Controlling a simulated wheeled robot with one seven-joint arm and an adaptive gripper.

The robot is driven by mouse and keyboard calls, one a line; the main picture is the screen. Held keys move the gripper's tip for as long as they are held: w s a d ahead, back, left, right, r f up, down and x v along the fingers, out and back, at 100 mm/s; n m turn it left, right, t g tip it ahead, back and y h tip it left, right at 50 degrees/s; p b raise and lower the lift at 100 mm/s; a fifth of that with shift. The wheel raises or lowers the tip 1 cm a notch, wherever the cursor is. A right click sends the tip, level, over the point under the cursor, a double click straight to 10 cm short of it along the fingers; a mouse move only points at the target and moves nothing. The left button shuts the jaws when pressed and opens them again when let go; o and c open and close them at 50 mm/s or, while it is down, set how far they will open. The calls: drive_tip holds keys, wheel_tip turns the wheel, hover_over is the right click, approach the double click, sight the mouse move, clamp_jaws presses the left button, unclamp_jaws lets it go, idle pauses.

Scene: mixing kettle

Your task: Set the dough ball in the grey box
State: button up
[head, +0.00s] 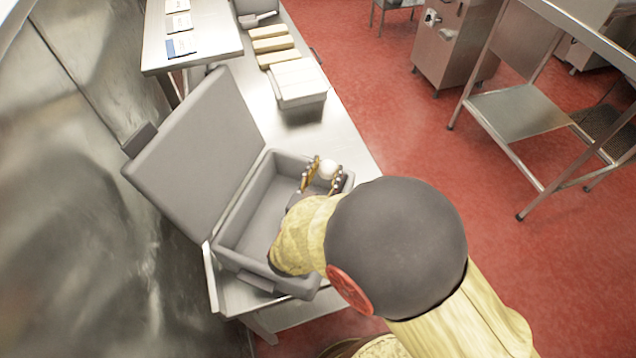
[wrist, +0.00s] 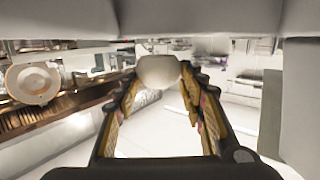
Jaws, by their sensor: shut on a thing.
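The dough ball (head: 327,169) is a small white ball held between the fingertips of my gripper (head: 322,178). In the wrist view the pale dough ball (wrist: 159,71) sits between the two finger ends of my gripper (wrist: 158,80). The grey box (head: 225,232) stands on the steel table with its lid (head: 198,150) swung open to the left. My gripper is over the right part of the box, near its far right rim. My arm hides part of the box's right side, and I cannot tell how high the ball is above it.
The steel table (head: 338,135) runs away behind the box. A pale container (head: 299,82) and several yellowish blocks (head: 272,44) stand farther along it. A raised shelf (head: 205,48) with small cards is at upper left, beside the metal wall (head: 75,220).

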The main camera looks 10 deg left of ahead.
drive_tip(key=shift+s+a+f, duration=0.15)
drive_tip(key=shift+a+f, duration=0.5)
drive_tip(key=shift+f, duration=0.1)
drive_tip(key=f, duration=0.2)
drive_tip(key=f+b, duration=0.1)
drive_tip(key=shift+a+f, duration=0.25)
drive_tip(key=shift+f, duration=0.05)
